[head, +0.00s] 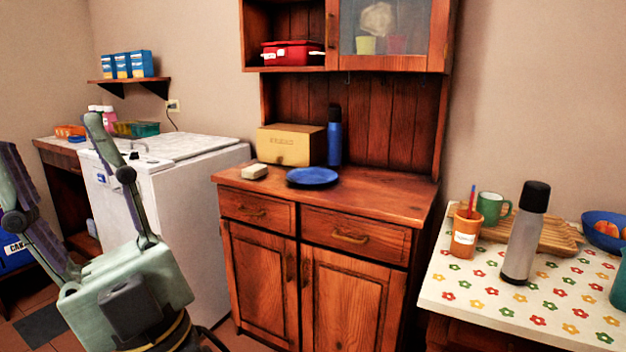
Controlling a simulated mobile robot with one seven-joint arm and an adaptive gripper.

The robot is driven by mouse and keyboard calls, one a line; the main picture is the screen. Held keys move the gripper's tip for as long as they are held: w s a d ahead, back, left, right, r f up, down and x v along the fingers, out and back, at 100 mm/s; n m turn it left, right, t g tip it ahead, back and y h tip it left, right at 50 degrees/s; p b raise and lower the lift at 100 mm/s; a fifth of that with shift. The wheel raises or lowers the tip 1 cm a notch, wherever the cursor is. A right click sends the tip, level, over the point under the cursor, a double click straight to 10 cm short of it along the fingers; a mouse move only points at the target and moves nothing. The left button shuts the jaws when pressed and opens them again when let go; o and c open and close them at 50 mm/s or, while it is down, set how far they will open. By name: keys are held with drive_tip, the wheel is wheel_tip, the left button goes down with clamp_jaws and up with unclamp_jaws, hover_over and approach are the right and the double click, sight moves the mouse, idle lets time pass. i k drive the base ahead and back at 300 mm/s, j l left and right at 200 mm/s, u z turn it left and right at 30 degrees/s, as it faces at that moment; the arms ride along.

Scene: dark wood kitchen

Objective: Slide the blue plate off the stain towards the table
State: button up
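The blue plate (313,177) lies flat on the wooden top of the cupboard (372,200), near its middle. A dark patch shows at the plate's edge; I cannot tell whether it is the stain or shadow. The table (447,293), with a flower-patterned white top, stands at the right, apart from the cupboard and lower. My gripper (48,140) is at the lower left, in front of the white appliance, with its two fingers pointing up and spread wide. It is open, empty and well away from the plate.
A small pale block (254,172) lies left of the plate. A bread box (290,145) and a blue bottle (334,136) stand behind it. The table holds a grey flask (524,245), an orange cup (465,235), a green mug (491,207) and a blue bowl (604,230). The cupboard top right of the plate is clear.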

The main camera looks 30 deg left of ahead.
sight(309, 176)
drive_tip(key=i+j+u, duration=0.3)
drive_tip(key=i+j, duration=0.45)
drive_tip(key=j, duration=0.15)
drive_tip(key=i+j+u, duration=0.3)
drive_tip(key=i+j, duration=0.45)
drive_tip(key=i, duration=0.8)
